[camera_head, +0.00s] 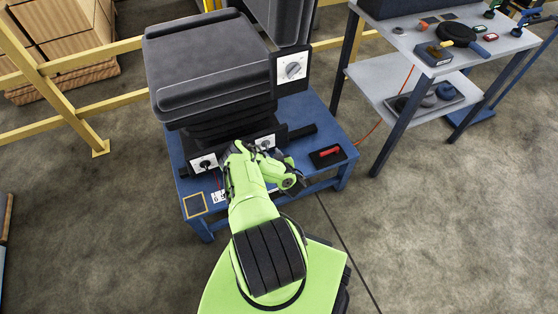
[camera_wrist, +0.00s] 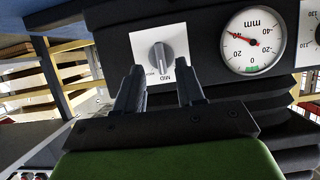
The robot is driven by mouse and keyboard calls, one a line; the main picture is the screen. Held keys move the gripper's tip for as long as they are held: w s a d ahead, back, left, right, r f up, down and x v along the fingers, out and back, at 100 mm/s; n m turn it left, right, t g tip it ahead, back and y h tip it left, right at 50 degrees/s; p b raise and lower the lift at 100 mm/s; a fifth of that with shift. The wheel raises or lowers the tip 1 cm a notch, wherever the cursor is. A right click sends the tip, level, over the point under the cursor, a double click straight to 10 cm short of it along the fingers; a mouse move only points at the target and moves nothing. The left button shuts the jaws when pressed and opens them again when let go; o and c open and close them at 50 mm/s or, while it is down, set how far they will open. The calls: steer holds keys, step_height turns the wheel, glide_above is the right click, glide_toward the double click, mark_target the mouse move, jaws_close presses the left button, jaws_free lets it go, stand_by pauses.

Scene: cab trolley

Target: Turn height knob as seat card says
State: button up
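A grey seat (camera_head: 205,65) stands on a blue trolley (camera_head: 330,178). In the wrist view, a grey knob (camera_wrist: 160,58) sits on a white plate marked MID, its pointer line roughly upright in the picture. Right of it is a round mm gauge (camera_wrist: 253,41) with a red needle toward the upper left and a green band at the bottom. My gripper (camera_wrist: 161,88) is open and empty, its two fingers just below the knob and apart from it. In the head view my arm partly hides the front panels. I cannot make out a readable seat card.
Another white dial plate (camera_head: 205,163) is at the base's left front, and a knob (camera_head: 292,69) is on the backrest side. A red-handled piece (camera_head: 329,152) lies on the trolley's right. A workbench (camera_head: 460,45) with tools stands right; yellow rails (camera_head: 70,65) are left.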

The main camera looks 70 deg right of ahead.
steer(key=p+v, duration=0.3)
steer(key=v, duration=0.7)
steer(key=shift+s+a, duration=0.25)
